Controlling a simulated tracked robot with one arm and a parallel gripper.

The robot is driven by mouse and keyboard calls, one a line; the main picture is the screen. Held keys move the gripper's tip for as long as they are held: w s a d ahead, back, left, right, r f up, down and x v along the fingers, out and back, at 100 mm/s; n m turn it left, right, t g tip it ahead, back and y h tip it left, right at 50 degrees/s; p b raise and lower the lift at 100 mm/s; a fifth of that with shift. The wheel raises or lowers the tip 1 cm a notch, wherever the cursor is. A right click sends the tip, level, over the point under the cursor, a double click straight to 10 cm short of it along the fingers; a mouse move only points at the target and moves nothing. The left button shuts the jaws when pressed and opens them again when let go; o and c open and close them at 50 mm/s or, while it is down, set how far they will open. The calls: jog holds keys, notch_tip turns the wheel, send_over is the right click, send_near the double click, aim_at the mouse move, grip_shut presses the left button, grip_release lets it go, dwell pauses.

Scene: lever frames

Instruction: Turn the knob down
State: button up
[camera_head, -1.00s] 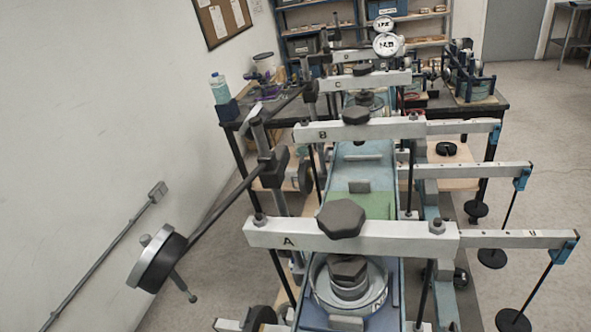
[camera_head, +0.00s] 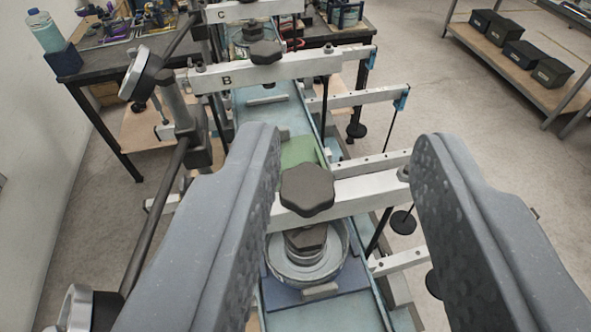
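A dark, lobed knob (camera_head: 307,189) sits on top of the nearest white crossbar (camera_head: 352,197). Below it are a dark nut and a round metal cell (camera_head: 308,262) on the blue bed. My gripper (camera_head: 346,155) is open, with one grey finger on each side of the knob. The fingers are apart from the knob in the picture; how far above it they are I cannot tell. The left finger hides the left part of the crossbar and the right finger hides part of its right side. A similar knob (camera_head: 265,52) sits on the crossbar marked B (camera_head: 290,68) farther back.
A dial gauge (camera_head: 140,75) on a dark rod stands at left, and another round part (camera_head: 76,308) shows at lower left. Hanging weights (camera_head: 402,221) are at right. A dark table with a bottle (camera_head: 46,32) is at upper left. Open floor lies at right.

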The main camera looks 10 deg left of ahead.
jog(key=shift+s+a, duration=0.1)
jog(key=o, duration=0.7)
jog(key=shift+r, duration=0.1)
jog(key=shift+o, duration=0.5)
jog(key=shift+w+r+p, duration=0.15)
jog(key=shift+w+p, duration=0.25)
jog(key=n+g+y+p, duration=0.3)
jog(key=n+g+p, duration=0.7)
jog(key=g+p, duration=0.3)
send_over(311, 183)
jog(key=s+d, duration=0.3)
jog(key=d, duration=0.1)
jog(key=shift+f, duration=3.15)
jog(key=shift+t, duration=0.3)
jog(key=shift+a+p+x, duration=0.2)
jog(key=shift+p+x, duration=0.55)
jog(key=shift+x, duration=2)
jog(key=shift+a+p+x, duration=0.2)
jog(key=shift+p+x, duration=0.55)
jog(key=shift+x, duration=2.05)
jog(key=shift+s, duration=0.1)
jog(key=shift+c, duration=0.3)
